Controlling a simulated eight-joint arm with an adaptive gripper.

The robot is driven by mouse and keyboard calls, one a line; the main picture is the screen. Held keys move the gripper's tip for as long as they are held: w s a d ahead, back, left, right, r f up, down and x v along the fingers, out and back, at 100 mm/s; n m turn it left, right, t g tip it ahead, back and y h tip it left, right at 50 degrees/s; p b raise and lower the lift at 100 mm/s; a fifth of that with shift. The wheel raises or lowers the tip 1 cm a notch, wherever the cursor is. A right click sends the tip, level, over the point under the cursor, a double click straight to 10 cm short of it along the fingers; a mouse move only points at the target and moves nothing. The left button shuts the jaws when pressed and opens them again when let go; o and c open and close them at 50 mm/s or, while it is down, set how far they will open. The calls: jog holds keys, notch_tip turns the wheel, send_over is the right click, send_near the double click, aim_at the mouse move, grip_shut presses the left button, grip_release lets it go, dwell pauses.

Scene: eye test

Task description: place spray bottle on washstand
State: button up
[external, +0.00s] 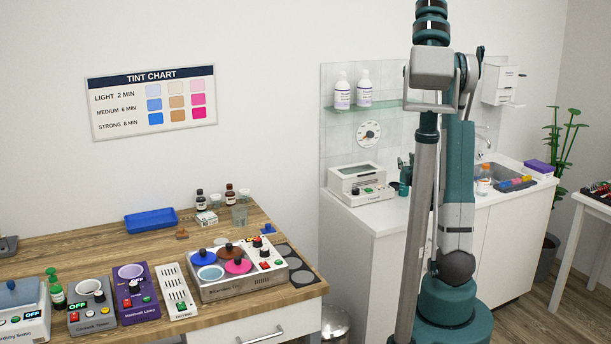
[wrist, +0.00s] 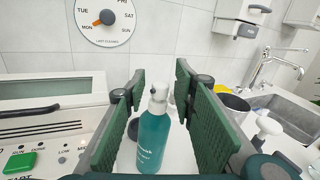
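The teal spray bottle (wrist: 153,140) with a white pump top is upright between the two green-padded fingers of my gripper (wrist: 160,72) in the wrist view. Gaps show on both sides of it, so the fingers are open and apart from it. The washstand (external: 375,233) is the white cabinet with a sink at right in the external view. My gripper (external: 405,162) is low over its counter, partly hidden by my arm.
A white box-like device (external: 357,180) stands close left of my gripper. A glass shelf (external: 385,104) with two white bottles is above.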

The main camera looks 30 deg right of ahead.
jog(key=shift+r, duration=0.2)
jog(key=v, duration=1.2)
jog(key=shift+p, duration=0.45)
jog(key=a+r+n+g+y, duration=0.3)
jog(key=a+n+y, duration=0.6)
jog(key=a+n, duration=1.4)
jog(key=s+a+f+n+g, duration=0.1)
jog(key=s+a+n+g, duration=0.2)
jog(key=s+a+n, duration=0.5)
jog(key=s+d+n+g+h, duration=0.1)
jog(key=s+n+g+h, duration=0.1)
jog(key=s+n, duration=0.6)
jog(key=s+f+g, duration=0.1)
jog(key=s, duration=0.2)
jog(key=shift+g, duration=0.3)
